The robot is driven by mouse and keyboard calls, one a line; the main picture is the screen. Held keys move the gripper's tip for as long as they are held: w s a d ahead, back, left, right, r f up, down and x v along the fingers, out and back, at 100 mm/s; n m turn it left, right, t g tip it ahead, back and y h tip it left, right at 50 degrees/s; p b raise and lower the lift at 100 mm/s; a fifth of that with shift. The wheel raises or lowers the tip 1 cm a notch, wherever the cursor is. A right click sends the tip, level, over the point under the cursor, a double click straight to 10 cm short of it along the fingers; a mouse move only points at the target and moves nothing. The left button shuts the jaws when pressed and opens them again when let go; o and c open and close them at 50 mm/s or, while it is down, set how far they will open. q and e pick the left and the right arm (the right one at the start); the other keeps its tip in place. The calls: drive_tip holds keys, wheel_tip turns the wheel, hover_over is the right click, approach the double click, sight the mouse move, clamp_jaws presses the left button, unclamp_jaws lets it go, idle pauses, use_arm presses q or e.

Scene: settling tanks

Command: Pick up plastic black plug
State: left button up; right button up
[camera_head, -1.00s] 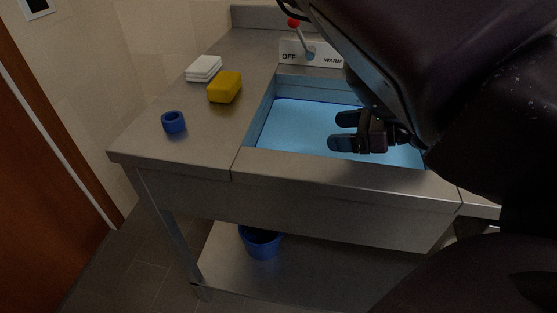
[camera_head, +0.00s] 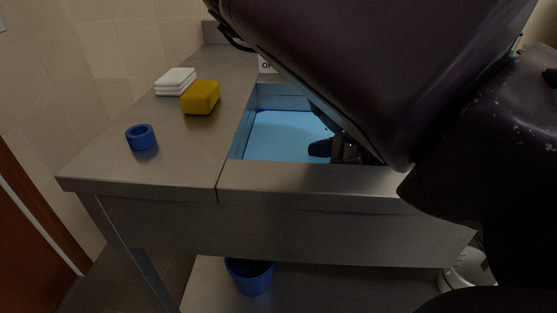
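No black plastic plug can be made out; my arm covers much of the sink. My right gripper (camera_head: 322,148) is low in the sink basin, over or in the light blue water (camera_head: 275,137) near the front wall. One dark finger shows; the front rim and my arm hide the rest, so its opening and grip cannot be told. My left gripper is not in view.
The steel counter (camera_head: 185,150) holds a blue ring (camera_head: 142,138), a yellow sponge (camera_head: 201,97) and folded white cloths (camera_head: 176,81) left of the sink. A blue bucket (camera_head: 251,278) stands on the lower shelf. A white bucket (camera_head: 468,272) is at the lower right.

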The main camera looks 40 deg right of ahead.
drive_tip(key=shift+w+a+f, duration=0.15)
drive_tip(key=shift+w, duration=0.1)
drive_tip(key=shift+w+a+f+b, duration=0.2)
drive_tip(key=shift+w+f+b, duration=0.1)
drive_tip(key=shift+b, duration=0.15)
drive_tip(key=b+x, duration=0.1)
drive_tip(key=x, duration=0.2)
drive_tip(key=shift+w+f+b, duration=0.1)
drive_tip(key=shift+f+b, duration=0.25)
drive_tip(key=shift+b, duration=0.05)
drive_tip(key=shift+w+a, duration=0.25)
drive_tip(key=shift+w, duration=0.15)
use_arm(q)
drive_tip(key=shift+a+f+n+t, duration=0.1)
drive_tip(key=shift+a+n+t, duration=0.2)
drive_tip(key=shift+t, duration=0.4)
use_arm(e)
drive_tip(key=shift+r, duration=0.15)
drive_tip(key=shift+c, duration=0.3)
drive_tip(key=c, duration=0.9)
drive_tip(key=shift+c, duration=0.2)
drive_tip(key=shift+r, duration=0.1)
